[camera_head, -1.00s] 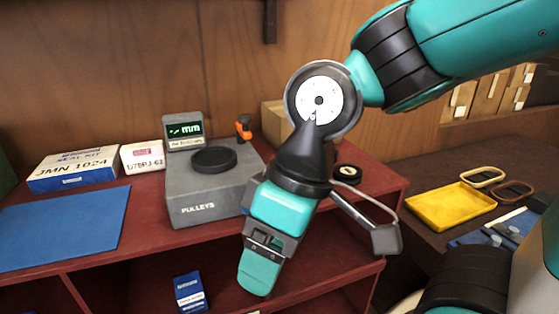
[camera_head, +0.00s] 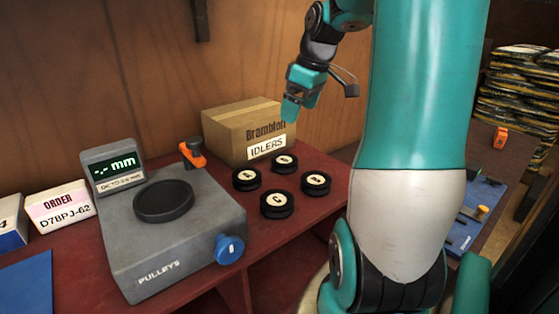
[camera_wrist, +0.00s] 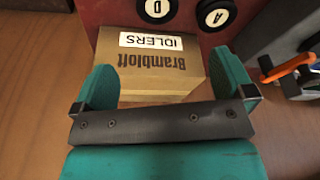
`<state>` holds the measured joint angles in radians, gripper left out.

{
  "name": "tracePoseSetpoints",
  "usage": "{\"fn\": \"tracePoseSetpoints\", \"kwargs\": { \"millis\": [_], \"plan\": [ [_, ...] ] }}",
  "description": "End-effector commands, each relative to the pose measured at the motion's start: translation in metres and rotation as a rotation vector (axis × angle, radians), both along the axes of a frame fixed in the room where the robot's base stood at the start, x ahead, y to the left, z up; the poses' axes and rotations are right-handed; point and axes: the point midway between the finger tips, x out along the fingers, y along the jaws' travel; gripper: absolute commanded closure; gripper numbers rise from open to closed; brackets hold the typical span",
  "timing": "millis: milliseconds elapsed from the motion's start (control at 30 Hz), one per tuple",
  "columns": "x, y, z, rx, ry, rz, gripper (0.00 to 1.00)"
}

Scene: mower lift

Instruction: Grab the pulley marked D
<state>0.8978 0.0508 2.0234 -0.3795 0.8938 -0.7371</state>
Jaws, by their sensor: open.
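The pulley marked D (camera_head: 285,163) is a black disc with a white label. It lies at the back of a group of pulleys on the red bench, in front of the cardboard box. My gripper (camera_head: 292,110) is high in front of the box, above and behind the pulleys. In the wrist view my gripper (camera_wrist: 166,82) has its two teal fingers wide apart with nothing held, and the box lies beyond them.
Pulley A (camera_head: 247,178) and two others (camera_head: 277,203) (camera_head: 316,182) lie close to D. The IDLERS box (camera_head: 240,130) stands right behind. A wooden wall (camera_head: 110,70) is behind.

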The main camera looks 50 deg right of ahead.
Motion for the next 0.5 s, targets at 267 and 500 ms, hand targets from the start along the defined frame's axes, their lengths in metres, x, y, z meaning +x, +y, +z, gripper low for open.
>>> {"fn": "tracePoseSetpoints", "kwargs": {
  "millis": [267,500],
  "plan": [
    [0.017,0.005,-0.061,0.007,0.006,0.003,0.0],
    [0.026,0.005,-0.093,0.003,0.003,0.001,0.0]
  ]
}}
